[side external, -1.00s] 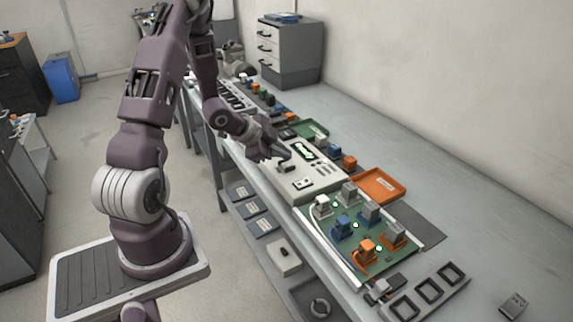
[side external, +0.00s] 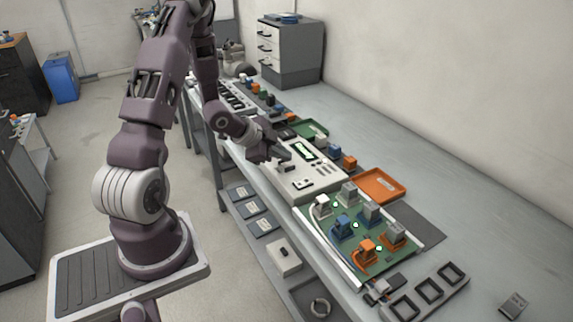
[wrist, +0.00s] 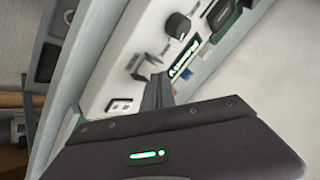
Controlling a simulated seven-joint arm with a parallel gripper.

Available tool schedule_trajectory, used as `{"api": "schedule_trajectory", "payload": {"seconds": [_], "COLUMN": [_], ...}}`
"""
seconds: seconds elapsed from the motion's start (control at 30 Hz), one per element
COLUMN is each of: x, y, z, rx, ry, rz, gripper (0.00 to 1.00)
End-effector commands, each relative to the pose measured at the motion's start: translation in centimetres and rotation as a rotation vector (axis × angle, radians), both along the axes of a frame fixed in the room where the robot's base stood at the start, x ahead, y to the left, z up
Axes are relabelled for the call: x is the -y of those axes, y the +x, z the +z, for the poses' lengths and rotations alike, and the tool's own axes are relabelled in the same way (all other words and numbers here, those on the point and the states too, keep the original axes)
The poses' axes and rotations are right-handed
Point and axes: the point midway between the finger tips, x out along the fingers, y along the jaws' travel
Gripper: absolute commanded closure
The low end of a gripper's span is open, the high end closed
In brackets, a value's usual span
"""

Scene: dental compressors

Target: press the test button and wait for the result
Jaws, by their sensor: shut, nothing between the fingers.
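The pale test unit (side external: 318,178) lies on the bench, and its panel fills the upper middle of the wrist view (wrist: 100,72). Its lit green display (side external: 303,150) also shows in the wrist view (wrist: 184,57), with lettering too small to read surely. A black knob (wrist: 178,25) stands beside the display. A white plate with dark parts (side external: 303,184) sits near the unit's front edge. My gripper (side external: 287,156) is shut and empty, its fingertips (wrist: 157,90) low over the panel beside the display. The test button cannot be told apart, and contact is unclear.
A green board (side external: 332,246) with grey, blue and orange connectors lies in front of the unit. A black slotted holder (side external: 428,291) is at the near end. The bench's right side is largely clear.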

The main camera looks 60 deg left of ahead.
Motion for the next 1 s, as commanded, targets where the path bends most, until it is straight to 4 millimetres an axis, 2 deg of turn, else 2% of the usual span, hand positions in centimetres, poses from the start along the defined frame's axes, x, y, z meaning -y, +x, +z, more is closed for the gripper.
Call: {"api": "schedule_trajectory", "payload": {"seconds": [1.0], "x": [0.01], "y": [0.03], "z": [-1.03], "rx": [0.001], "ry": [0.000], "rz": [0.000], "gripper": [1.00]}}
